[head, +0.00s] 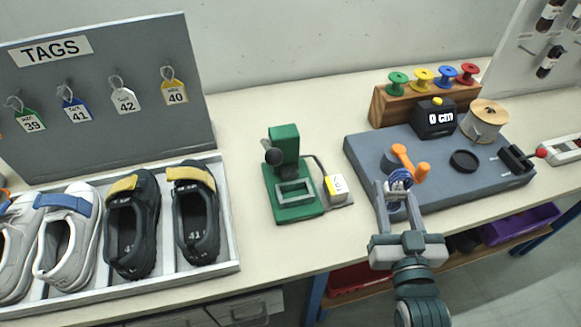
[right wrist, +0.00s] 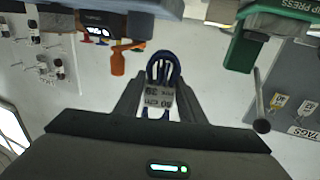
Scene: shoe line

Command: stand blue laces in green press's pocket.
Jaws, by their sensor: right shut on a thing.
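The blue laces (right wrist: 163,68) are a looped bundle with a pale band marked in cm, held between the fingers of my right gripper (right wrist: 158,100). In the head view the laces (head: 398,180) show at the tips of my right gripper (head: 397,200), in front of the orange crank on the grey winding board. The green press (head: 290,175) stands on the bench to the left of this gripper, well apart from it. It has a rectangular frame at its base and a dark lever knob. In the right wrist view the press (right wrist: 243,48) is at upper right. My left gripper is not in view.
A shoe tray (head: 225,262) lies at left under the tag board (head: 100,90). Bench around the press is mostly clear.

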